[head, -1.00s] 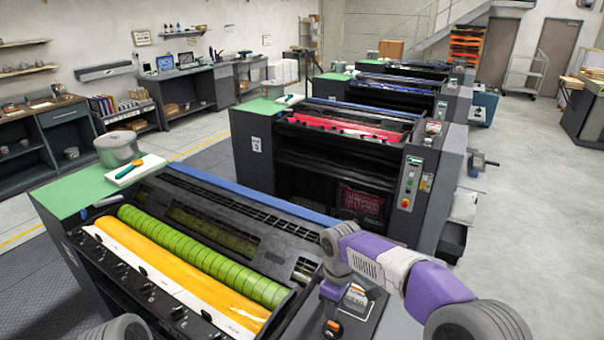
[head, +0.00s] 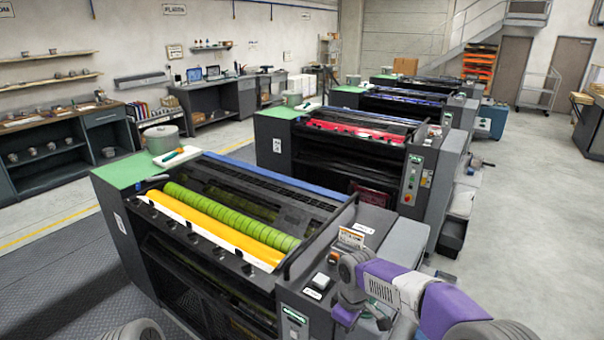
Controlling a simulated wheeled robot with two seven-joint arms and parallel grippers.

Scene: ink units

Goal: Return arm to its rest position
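My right arm (head: 440,305), purple and grey, comes in from the lower right. It is bent, with its wrist in front of the right end of the nearest ink unit (head: 130,235). My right gripper (head: 362,318) is a small dark shape below that wrist; its fingers are hard to make out against the dark machine, and I see nothing clearly held. Only a grey rounded part of my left arm (head: 135,331) shows at the bottom left edge. My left gripper is out of view.
The nearest unit has a green roller (head: 225,212) and a yellow ink strip (head: 215,232). A grey tin (head: 162,139) and a white pad (head: 177,156) sit on its green end. More units stand behind. Open concrete floor (head: 530,230) lies at the right.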

